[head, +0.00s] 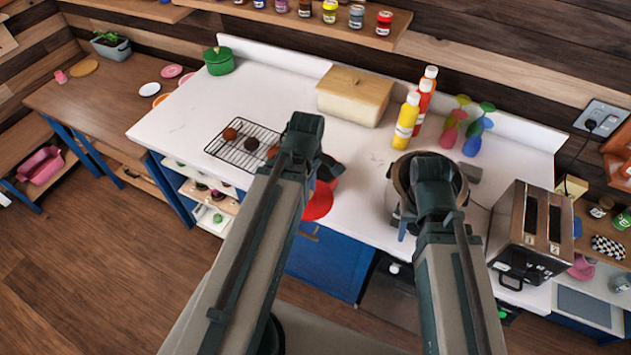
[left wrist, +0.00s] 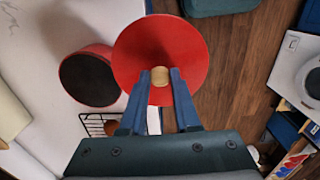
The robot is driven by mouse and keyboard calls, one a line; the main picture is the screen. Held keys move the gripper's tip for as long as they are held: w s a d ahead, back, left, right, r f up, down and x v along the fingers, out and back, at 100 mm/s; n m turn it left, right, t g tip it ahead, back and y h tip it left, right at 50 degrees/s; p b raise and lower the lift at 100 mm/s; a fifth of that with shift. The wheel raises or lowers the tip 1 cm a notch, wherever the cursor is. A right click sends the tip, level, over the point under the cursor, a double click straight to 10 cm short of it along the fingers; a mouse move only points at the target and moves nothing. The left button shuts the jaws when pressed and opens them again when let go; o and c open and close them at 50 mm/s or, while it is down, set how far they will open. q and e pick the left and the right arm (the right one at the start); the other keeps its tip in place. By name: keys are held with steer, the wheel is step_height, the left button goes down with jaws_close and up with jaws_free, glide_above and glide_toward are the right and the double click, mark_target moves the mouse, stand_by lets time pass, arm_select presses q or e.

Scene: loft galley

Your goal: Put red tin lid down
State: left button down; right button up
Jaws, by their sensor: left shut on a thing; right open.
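The red tin lid (left wrist: 160,48) is a round red disc with a wooden knob (left wrist: 159,76). My left gripper (left wrist: 158,84) is shut on the knob. In the head view the lid (head: 318,204) shows in part beside my left arm, over the counter's front edge; its height is hard to tell. The open red tin (left wrist: 90,76) has a dark inside and stands on the counter next to the lid; in the head view my left gripper (head: 305,140) mostly hides it.
The white counter (head: 185,115) holds a wire rack (head: 225,150) with brown round items, a bread box (head: 355,95), bottles (head: 405,120), a pot (head: 400,185) and a toaster (head: 530,220). A green pot (head: 219,62) stands at the back left. The counter's left part is clear.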

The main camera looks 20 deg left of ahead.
mark_target(309, 209)
arm_select(q)
steer(key=shift+s, duration=0.25)
step_height(309, 209, down, 10)
steer(key=b, duration=0.9)
steer(key=shift+r+b, duration=0.15)
steer(key=shift+b, duration=0.25)
